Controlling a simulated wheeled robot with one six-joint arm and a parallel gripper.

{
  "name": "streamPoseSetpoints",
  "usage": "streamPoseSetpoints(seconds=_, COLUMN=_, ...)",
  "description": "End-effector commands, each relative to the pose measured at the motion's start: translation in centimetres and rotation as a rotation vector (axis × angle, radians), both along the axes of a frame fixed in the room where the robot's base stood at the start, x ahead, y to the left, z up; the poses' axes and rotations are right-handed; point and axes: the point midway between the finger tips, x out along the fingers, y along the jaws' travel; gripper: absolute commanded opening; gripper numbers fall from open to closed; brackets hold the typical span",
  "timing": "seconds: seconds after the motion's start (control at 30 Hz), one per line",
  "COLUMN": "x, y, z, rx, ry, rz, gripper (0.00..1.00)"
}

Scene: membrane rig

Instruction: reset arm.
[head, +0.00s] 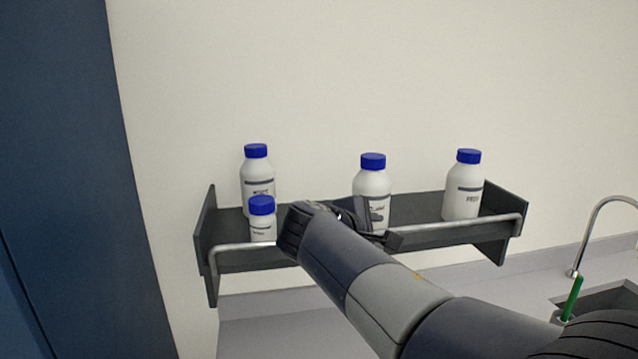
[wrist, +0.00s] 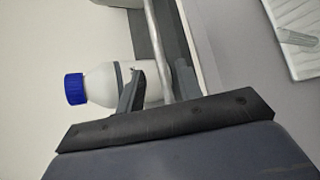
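My arm reaches from the lower right up to the wall shelf, and my gripper (head: 377,220) is at its front rail, at the middle bottle (head: 373,180). This bottle is white with a blue cap and stands upright on the shelf; its lower part is partly hidden by the gripper. In the wrist view, the bottle (wrist: 100,83) appears sideways beyond the fingers. The two dark fingers (wrist: 158,82) are apart, one overlapping the bottle's lower body. I cannot tell whether they touch it.
The dark shelf (head: 430,207) has end walls and a metal front rail (head: 245,246). A tall bottle (head: 257,180) and a small one (head: 262,220) stand at left, another bottle (head: 464,187) at right. A faucet (head: 590,225) and green object (head: 572,297) are at lower right.

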Motion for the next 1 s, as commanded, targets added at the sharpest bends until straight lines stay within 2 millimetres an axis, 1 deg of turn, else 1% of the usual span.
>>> streamPoseSetpoints(seconds=0.03, x=0.7, y=-0.7, z=-0.2, rx=-0.002, ry=0.003, rz=-0.004, gripper=0.34)
streamPoseSetpoints(seconds=0.33, x=4.9, y=-4.2, z=-2.6, rx=-0.001, ry=0.005, rz=-0.004, gripper=0.34)
streamPoseSetpoints(seconds=0.37, x=4.6, y=-4.0, z=-3.2, rx=0.005, ry=-0.023, rz=0.001, gripper=0.34)
streamPoseSetpoints(seconds=0.4, x=4.3, y=-3.9, z=-3.2, rx=0.009, ry=-0.051, rz=0.003, gripper=0.34)
streamPoseSetpoints(seconds=0.7, x=3.4, y=-4.1, z=-3.4, rx=0.045, ry=-0.223, rz=0.002, gripper=0.34)
streamPoseSetpoints(seconds=1.0, x=2.6, y=-4.2, z=-3.6, rx=0.071, ry=-0.359, rz=0.002, gripper=0.34)
